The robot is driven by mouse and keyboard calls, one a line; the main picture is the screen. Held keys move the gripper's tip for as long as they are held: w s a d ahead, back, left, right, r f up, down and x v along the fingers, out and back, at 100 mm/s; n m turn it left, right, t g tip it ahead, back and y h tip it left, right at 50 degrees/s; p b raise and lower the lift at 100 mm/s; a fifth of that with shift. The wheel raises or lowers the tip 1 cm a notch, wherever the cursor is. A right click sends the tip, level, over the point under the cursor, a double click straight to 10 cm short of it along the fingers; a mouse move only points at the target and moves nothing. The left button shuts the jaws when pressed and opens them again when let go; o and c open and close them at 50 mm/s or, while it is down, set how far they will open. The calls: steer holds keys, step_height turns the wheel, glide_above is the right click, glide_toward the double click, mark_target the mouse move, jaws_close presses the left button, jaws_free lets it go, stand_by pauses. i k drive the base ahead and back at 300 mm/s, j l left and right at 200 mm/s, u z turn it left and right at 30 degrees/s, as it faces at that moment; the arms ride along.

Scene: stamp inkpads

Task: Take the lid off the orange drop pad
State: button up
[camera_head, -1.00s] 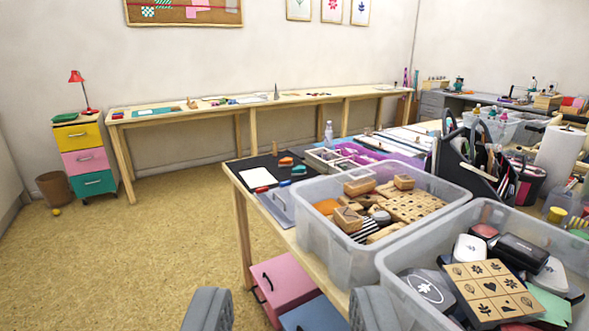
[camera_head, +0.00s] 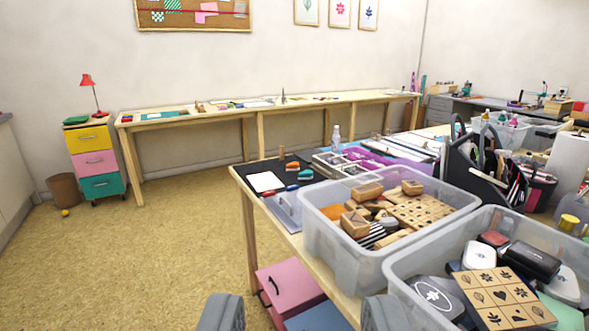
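A small orange object (camera_head: 292,166), which looks like the orange drop pad, lies on the black mat (camera_head: 255,172) at the near end of the wooden table. It is too small to tell its lid from its base. A teal piece (camera_head: 305,174) lies just to its right. My gripper (camera_head: 302,314) shows as two grey fingers at the bottom edge, wide apart with nothing between them. It is well short of the orange object, which appears farther off and higher in the picture.
A clear bin of wooden stamps (camera_head: 330,235) stands near the table's front edge. Another clear bin of inkpads (camera_head: 405,275) is at lower right. A purple tray (camera_head: 365,155) and black caddy (camera_head: 465,165) stand behind. Pink drawers (camera_head: 290,290) are under the table.

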mark_target(293, 164)
steer(key=i+j+z, duration=0.5)
steer(key=i+j, duration=1.75)
steer(key=j, duration=0.15)
